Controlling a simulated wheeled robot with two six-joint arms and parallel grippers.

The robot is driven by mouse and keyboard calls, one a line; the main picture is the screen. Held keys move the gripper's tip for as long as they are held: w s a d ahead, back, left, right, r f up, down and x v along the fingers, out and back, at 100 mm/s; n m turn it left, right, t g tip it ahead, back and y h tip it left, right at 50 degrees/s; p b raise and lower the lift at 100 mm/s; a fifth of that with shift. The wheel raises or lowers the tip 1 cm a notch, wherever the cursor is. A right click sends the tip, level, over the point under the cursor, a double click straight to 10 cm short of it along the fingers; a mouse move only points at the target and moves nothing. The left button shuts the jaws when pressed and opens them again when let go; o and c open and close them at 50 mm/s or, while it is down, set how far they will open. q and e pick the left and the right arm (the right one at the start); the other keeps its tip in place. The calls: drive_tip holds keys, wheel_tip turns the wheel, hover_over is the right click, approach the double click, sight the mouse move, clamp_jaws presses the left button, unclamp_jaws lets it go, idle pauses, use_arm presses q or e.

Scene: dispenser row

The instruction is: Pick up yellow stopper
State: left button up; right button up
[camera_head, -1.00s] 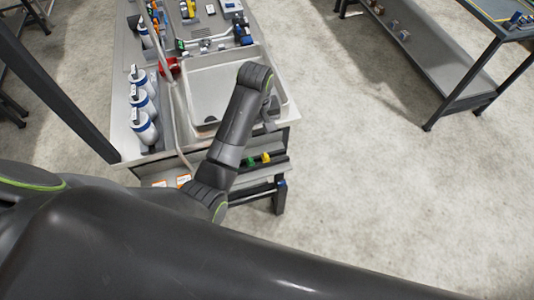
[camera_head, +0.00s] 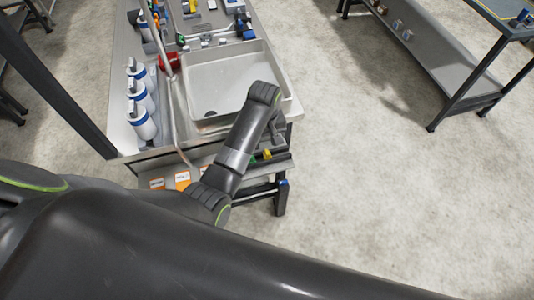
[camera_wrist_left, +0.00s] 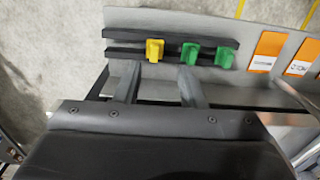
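The yellow stopper (camera_wrist_left: 155,50) sits on a black rack (camera_wrist_left: 170,37) at the front of the bench. It also shows small in the head view (camera_head: 267,155), beside my left arm. In the left wrist view, my left gripper (camera_wrist_left: 159,83) has its two fingers spread apart with nothing between them. The fingertips are just short of the yellow stopper, which lies between their lines, nearer the left finger. In the head view the arm's wrist largely hides this gripper. My right gripper is in neither current view.
Two green stoppers (camera_wrist_left: 209,57) sit on the same rack, right of the yellow one; the nearer is close to my right-hand finger. Orange-and-white labels (camera_wrist_left: 265,50) are further right. A sink basin (camera_head: 262,60) and white-blue bottles (camera_head: 142,122) are on the bench.

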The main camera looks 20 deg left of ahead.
sight(267, 152)
use_arm(q)
drive_tip(key=shift+w+d+f+p, duration=0.15)
drive_tip(key=shift+f+p, duration=0.15)
drive_tip(key=shift+f, duration=1.25)
drive_tip(key=shift+w+d+f+p, duration=0.15)
drive_tip(key=shift+f+p, duration=0.15)
drive_tip(key=shift+f, duration=1.25)
clamp_jaws()
